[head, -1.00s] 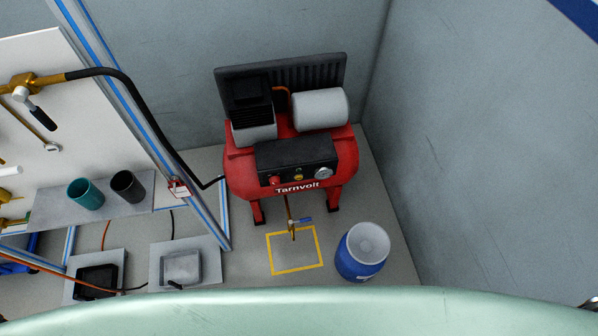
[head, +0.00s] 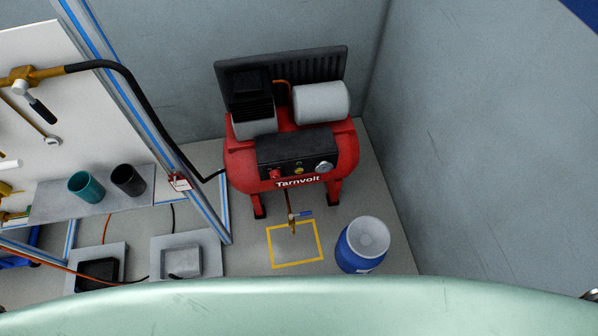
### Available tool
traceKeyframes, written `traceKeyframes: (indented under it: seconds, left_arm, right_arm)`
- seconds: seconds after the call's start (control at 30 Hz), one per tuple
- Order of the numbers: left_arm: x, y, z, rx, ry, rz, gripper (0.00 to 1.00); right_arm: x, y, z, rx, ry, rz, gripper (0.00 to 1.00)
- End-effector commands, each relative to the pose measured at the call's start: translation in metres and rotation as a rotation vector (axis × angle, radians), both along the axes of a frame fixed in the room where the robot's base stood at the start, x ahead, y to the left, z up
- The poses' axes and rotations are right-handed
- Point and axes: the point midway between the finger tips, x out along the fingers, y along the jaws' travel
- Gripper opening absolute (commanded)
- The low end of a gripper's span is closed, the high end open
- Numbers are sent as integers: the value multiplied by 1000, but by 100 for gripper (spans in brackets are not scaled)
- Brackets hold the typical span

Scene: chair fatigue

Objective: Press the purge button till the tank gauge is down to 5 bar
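A red compressor (head: 240,172) marked Tarnvolt stands in the corner on the floor. Its black panel (head: 290,147) faces me and carries a red knob or button (head: 274,174), a small yellowish part (head: 299,171) and a round pale gauge (head: 323,167). The gauge needle is too small to read. I cannot tell which part is the purge button. Below the tank a brass valve with a blue lever (head: 304,213) hangs over a yellow floor square. Neither of my grippers shows clearly; a small dark metallic bit (head: 590,295) sits at the right edge.
A blue drum (head: 362,247) stands right of the yellow square (head: 296,264). At left are a frame with blue strips (head: 150,125), a shelf with a teal cup (head: 86,187) and a dark cup (head: 128,180), and a black hose (head: 135,95). Two grey trays (head: 212,262) lie on the floor.

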Motion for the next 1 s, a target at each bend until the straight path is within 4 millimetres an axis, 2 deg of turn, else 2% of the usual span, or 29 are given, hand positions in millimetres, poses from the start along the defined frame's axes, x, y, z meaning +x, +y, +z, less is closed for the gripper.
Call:
traceKeyframes:
  seconds: [0.43, 0.57, 1.0]
  left_arm:
    - [0, 0, 0, 0, 0, 0, 0]
    - [0, 0, 0, 0, 1, 0, 0]
    - [-1, 0, 0, 0, 2, 0, 0]
  right_arm:
    - [-1, 0, 0, 0, 1, -1, 36]
    - [-1, 0, 0, 0, 1, -1, 0]
    - [0, 0, 0, 0, 1, -1, 0]
